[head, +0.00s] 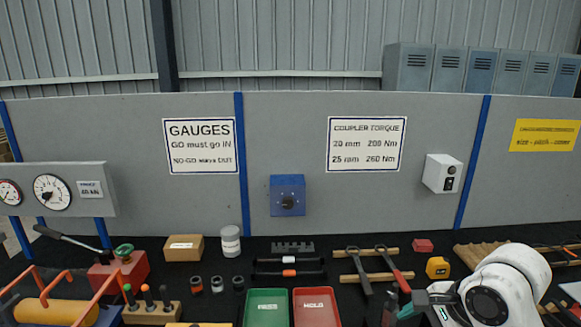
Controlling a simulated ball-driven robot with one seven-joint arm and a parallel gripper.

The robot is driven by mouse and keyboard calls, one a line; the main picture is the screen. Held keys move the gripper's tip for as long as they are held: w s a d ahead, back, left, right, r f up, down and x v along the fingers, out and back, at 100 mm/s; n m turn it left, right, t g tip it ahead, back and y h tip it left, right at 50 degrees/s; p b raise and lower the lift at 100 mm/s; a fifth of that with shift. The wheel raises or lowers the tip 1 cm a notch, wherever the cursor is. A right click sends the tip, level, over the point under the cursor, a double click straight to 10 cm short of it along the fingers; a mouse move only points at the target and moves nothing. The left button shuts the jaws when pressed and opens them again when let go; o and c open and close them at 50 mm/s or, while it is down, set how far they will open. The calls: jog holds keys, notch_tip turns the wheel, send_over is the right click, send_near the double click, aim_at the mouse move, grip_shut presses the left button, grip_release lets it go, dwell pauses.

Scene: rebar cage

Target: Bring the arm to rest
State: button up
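My white arm reaches in at the lower right of the head view, over the front right of the dark bench. Its rounded white joint stands beside a pair of long-handled tools. My gripper (410,306) seems to be at the arm's left end, low in the picture near the bottom edge. Its fingers are small and partly cut off, so I cannot tell whether they are open or shut, or whether anything is between them.
A green tray (267,308) and a red tray (316,308) lie left of my arm. A wooden rack (480,252) is at the right. A grey partition (330,205) closes off the back.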

jog(key=s+a+f+n+b, duration=0.1)
jog(key=s+a+f+n, duration=0.25)
jog(key=s+f, duration=0.35)
jog(key=s+a+f+n+b, duration=0.1)
jog(key=s+a+f+n, duration=0.1)
jog(key=s+f+n, duration=0.5)
jog(key=s+d+f+n+g+h, duration=0.1)
jog(key=s+d+f, duration=0.1)
jog(key=s, duration=0.3)
jog(key=s+d+f+n+h+b, duration=0.1)
jog(key=s+d+f+n, duration=0.1)
jog(key=s+f, duration=0.3)
jog(key=s+d+f+n+g+h, duration=0.1)
jog(key=s+d+f+h, duration=0.1)
jog(key=s+d+f, duration=0.2)
jog(key=s, duration=0.3)
jog(key=shift+d+g, duration=0.15)
jog(key=shift+g, duration=0.15)
